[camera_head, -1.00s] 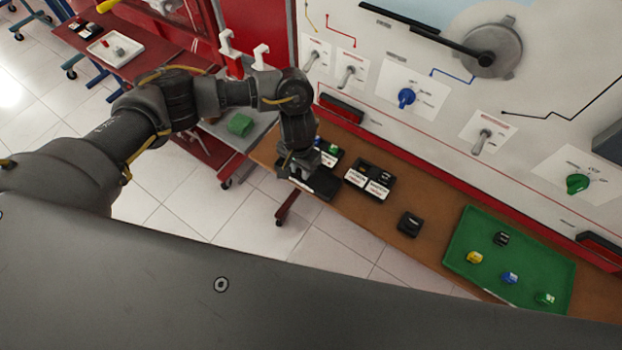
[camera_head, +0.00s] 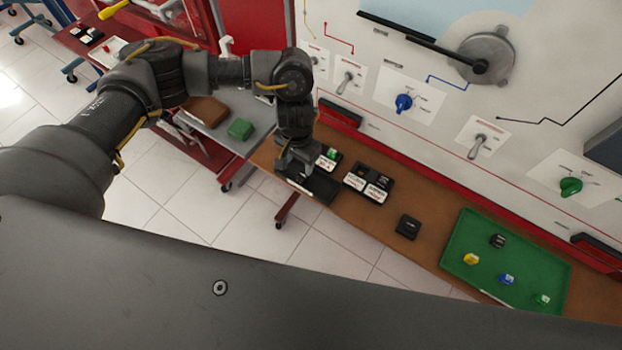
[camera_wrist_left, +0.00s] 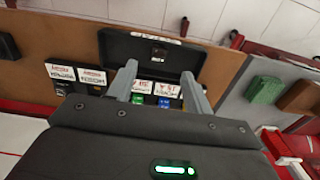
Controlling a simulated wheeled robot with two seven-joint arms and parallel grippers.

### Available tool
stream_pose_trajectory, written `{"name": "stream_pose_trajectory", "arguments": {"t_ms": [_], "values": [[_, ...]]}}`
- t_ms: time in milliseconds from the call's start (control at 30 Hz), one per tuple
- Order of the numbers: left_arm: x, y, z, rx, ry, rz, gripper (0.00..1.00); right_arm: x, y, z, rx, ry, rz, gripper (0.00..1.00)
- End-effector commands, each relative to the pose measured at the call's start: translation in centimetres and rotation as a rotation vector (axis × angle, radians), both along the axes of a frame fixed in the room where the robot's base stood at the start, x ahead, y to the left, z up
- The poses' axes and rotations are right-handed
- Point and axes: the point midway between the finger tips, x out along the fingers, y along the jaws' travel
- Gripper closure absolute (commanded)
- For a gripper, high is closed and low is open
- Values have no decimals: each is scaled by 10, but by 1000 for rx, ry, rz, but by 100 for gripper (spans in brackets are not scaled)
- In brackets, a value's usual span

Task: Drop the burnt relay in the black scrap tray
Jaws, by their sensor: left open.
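The black scrap tray (camera_head: 322,190) lies on the left end of the brown bench, partly hidden by my left gripper in the head view. My left gripper (camera_head: 296,174) is open above it. In the left wrist view, the tray (camera_wrist_left: 118,45) lies beyond my two spread fingertips (camera_wrist_left: 160,78). A small dark block (camera_wrist_left: 160,50) with a pale mark sits inside the tray, apart from the fingers. It looks like a relay, but I cannot read its marking. My right gripper is not in view.
Beside the tray stand a black holder with white labels and coloured pieces (camera_head: 330,156) and a labelled black box (camera_head: 368,182). A black block (camera_head: 408,227) and a green tray (camera_head: 460,235) lie to the right. The upright panel borders the bench.

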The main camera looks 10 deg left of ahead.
Motion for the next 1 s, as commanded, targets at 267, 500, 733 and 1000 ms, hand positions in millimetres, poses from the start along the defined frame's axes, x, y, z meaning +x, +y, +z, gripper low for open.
{"name": "stream_pose_trajectory", "arguments": {"t_ms": [267, 500, 733, 1000], "values": [[1, 0, 39, 1, -1, -1, 49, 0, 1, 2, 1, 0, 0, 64], [0, 0, 45, 1, 2, 0, 49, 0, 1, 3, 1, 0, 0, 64], [0, 0, 45, 0, 1, 0, 49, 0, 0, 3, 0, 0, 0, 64], [0, 0, 45, 0, 1, 0, 49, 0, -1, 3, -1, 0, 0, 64]]}}
